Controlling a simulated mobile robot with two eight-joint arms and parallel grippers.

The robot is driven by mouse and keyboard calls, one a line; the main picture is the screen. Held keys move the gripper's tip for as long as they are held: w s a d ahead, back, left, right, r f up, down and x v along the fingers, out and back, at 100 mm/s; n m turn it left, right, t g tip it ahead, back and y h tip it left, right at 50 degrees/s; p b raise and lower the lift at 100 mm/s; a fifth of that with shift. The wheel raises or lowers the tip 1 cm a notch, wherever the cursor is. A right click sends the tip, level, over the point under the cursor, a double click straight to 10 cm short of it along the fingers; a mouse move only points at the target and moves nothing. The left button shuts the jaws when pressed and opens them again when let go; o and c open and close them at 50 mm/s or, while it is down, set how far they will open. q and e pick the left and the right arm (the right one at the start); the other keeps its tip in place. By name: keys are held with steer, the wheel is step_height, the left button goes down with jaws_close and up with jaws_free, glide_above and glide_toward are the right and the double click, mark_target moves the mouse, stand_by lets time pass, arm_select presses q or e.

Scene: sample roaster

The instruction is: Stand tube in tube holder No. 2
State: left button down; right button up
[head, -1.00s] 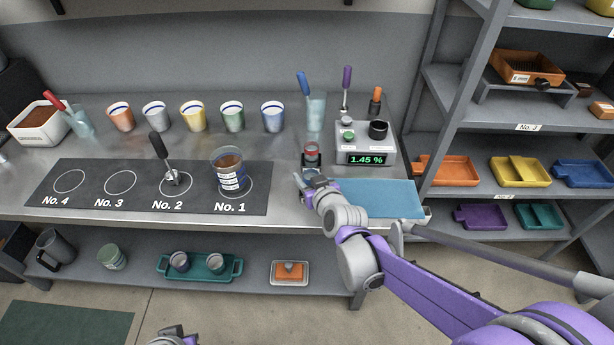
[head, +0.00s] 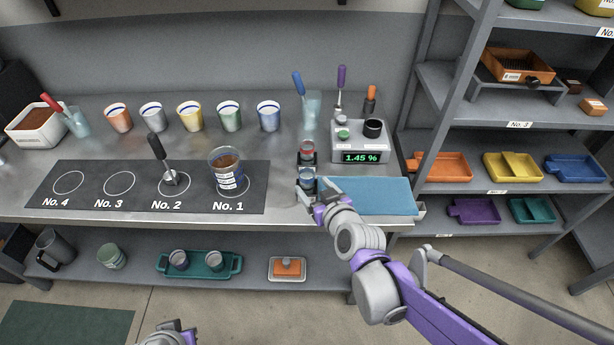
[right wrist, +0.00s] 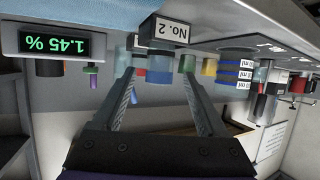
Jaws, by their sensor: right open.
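A tube holder with two places stands at the front of the counter, left of the blue mat. A blue-banded tube (head: 307,174) stands upright in its front place. A red-capped tube (head: 307,150) is in the rear place. My right gripper (head: 313,195) is open just in front of the blue tube. In the upside-down right wrist view, the blue tube (right wrist: 160,72) sits behind a "No. 2" label (right wrist: 166,32), between the spread fingertips (right wrist: 158,80) and apart from them. My left gripper (head: 172,334) shows only partly at the bottom edge.
A scale reading 1.45 % (head: 360,148) stands behind the blue mat (head: 372,196). A filled cup (head: 226,175) is on spot No. 1 of the dark mat (head: 90,190), and a dark-handled tool (head: 160,155) is on No. 2. Several cups line the back.

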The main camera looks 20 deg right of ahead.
steer(key=v, duration=0.3)
steer(key=shift+s+r+p, duration=0.15)
steer(key=shift+s+p, duration=0.05)
steer(key=shift+p, duration=0.15)
steer(key=shift+s, duration=0.3)
steer(key=s+d+f+g, duration=0.1)
steer(key=s+f+g, duration=0.3)
steer(key=s, duration=0.5)
steer(key=s+d+f+m+g+h, duration=0.1)
steer(key=s+f+g, duration=0.3)
steer(key=s, duration=0.6)
steer(key=shift+s+g, duration=0.2)
steer(key=shift+g, duration=0.2)
step_height(320, 180, up, 10)
steer(key=w+p, duration=0.1)
steer(key=p, duration=0.8)
steer(key=shift+w+r+t+p, duration=0.25)
steer(key=shift+w+t+p, duration=0.05)
steer(key=shift+w, duration=0.05)
